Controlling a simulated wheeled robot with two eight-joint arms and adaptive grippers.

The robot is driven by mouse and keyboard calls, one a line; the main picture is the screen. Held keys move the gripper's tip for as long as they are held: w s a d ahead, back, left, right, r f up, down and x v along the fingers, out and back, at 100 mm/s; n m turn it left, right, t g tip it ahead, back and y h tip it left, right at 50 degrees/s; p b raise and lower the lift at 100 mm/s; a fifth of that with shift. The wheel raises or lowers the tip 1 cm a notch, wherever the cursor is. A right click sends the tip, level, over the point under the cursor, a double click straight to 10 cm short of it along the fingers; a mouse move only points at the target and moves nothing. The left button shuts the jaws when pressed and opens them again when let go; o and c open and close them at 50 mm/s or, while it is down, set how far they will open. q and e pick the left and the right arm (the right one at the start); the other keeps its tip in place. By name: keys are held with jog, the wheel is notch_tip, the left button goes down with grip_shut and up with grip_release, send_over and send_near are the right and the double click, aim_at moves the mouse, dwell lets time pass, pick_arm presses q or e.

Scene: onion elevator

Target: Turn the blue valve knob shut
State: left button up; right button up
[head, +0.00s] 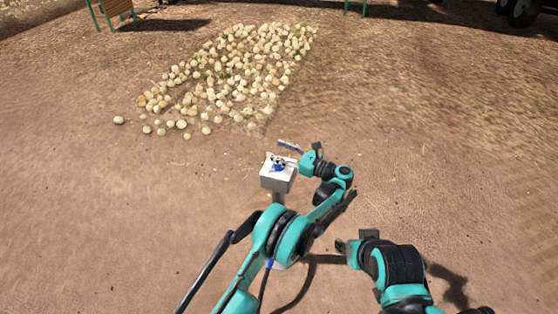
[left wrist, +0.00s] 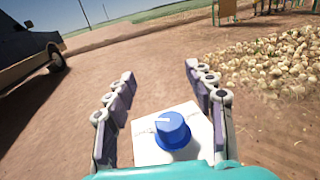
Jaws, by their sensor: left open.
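The blue valve knob (left wrist: 172,130) is round with a white pointer line and sits on top of a white box (left wrist: 145,146). In the left wrist view the pointer points left. In the head view the knob (head: 279,167) is small and partly hidden, and the box (head: 277,182) stands on a post. My left gripper (left wrist: 159,72) is open, one finger on each side of the knob, with gaps visible. In the head view this gripper (head: 287,155) is over the box. My right gripper (head: 354,245) hangs lower right, away from the box; its jaws are unclear.
A heap of pale onions (head: 235,75) lies on the dirt beyond the box. A vehicle (left wrist: 28,52) stands at the left in the left wrist view. The bare ground around the box is mostly clear.

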pick_arm(q)
jog(key=shift+r, duration=1.8)
